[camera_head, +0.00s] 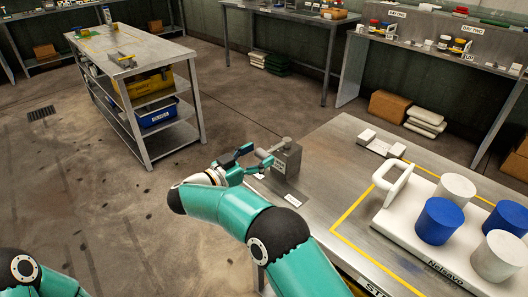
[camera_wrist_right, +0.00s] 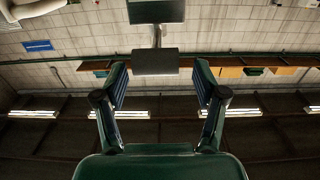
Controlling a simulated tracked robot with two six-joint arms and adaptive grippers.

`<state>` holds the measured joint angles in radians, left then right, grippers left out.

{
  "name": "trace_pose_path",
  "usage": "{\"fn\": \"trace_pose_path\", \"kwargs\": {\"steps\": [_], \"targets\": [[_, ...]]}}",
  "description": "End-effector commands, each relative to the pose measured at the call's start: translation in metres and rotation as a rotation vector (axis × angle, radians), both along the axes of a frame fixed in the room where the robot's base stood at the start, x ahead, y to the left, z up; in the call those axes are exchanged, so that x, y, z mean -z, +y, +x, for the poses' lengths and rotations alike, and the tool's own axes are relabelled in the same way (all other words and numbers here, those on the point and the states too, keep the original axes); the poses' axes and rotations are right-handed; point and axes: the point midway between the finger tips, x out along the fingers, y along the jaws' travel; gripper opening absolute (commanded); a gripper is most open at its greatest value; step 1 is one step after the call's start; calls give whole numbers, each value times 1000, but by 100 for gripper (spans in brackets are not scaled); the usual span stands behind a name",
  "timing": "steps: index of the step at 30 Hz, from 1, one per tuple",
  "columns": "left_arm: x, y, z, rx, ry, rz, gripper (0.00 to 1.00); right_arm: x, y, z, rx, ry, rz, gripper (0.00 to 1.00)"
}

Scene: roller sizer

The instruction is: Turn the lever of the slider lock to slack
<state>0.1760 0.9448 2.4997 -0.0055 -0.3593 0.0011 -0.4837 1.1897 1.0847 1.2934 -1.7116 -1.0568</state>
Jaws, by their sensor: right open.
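A grey metal block (camera_head: 287,157) with a short post on top stands near the left edge of the right-hand steel table; it appears to be the slider lock. A small light-grey piece (camera_head: 264,153), perhaps its lever, sticks out from its left side. My right gripper (camera_head: 257,160) is open beside that piece, with its fingers pointing at the block. In the right wrist view a dark rectangular piece (camera_wrist_right: 155,62) on a thin stem shows between the open fingers (camera_wrist_right: 161,75); I cannot tell if it is the lever. I cannot tell any contact. My left gripper is out of view.
A white tray (camera_head: 405,222) with blue and white cylinders stands right of the block, inside yellow tape. A white bracket (camera_head: 380,145) lies behind it. A small label (camera_head: 293,200) lies before the block. A steel cart (camera_head: 150,100) stands at the left, across open floor.

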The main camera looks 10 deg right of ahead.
Motion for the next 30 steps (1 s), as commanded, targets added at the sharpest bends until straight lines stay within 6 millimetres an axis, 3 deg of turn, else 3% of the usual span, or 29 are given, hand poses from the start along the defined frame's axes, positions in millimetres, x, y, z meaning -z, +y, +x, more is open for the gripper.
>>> {"fn": "trace_pose_path", "kwargs": {"steps": [6,12,26,30], "targets": [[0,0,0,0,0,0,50,0,32,-17,-3,-1,1,71],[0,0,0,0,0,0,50,0,45,-24,-1,-2,1,71],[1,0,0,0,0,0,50,1,45,-24,-3,-3,2,71],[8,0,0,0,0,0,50,9,39,-12,-63,-39,24,71]]}}
